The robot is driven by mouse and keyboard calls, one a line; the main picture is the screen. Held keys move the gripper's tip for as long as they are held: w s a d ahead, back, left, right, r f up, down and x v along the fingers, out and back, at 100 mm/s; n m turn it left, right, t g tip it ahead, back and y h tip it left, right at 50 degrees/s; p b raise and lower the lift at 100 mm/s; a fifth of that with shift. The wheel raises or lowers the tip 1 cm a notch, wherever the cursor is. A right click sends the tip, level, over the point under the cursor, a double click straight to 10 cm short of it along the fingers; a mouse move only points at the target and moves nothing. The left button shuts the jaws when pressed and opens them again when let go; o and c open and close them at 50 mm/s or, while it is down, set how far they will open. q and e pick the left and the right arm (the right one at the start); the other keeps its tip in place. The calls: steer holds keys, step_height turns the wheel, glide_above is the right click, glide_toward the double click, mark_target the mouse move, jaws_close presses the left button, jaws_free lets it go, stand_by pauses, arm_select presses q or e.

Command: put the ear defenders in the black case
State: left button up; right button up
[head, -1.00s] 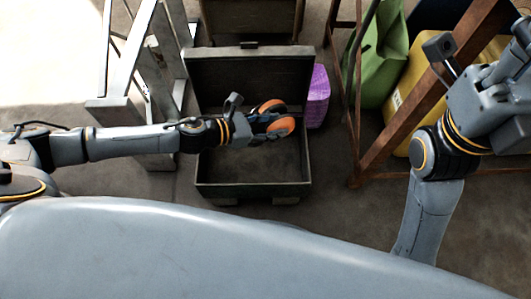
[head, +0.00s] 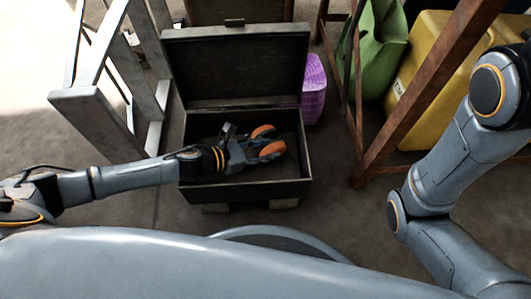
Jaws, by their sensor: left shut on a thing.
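The ear defenders (head: 270,151), with orange cups, are at the fingers of my left gripper (head: 252,152), which is shut on them. Gripper and ear defenders are inside the outline of the open black case (head: 246,189), toward its right half. I cannot tell whether the ear defenders touch the case floor. The case stands open with its lid raised at the back, and its inside looks otherwise empty. My left arm crosses the case's left wall. My right arm is at the right edge, and its gripper is out of the picture.
A grey metal trestle (head: 115,115) stands left of the case. A purple object (head: 314,88) is behind its right side. A rusty frame (head: 415,98), a green bag (head: 378,55) and a yellow container (head: 432,75) are at the right. Floor in front of the case is partly clear.

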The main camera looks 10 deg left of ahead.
arm_select(q)
steer(key=shift+f, duration=0.15)
steer(key=shift+f, duration=0.15)
steer(key=o, duration=1.2)
steer(key=shift+o, duration=0.2)
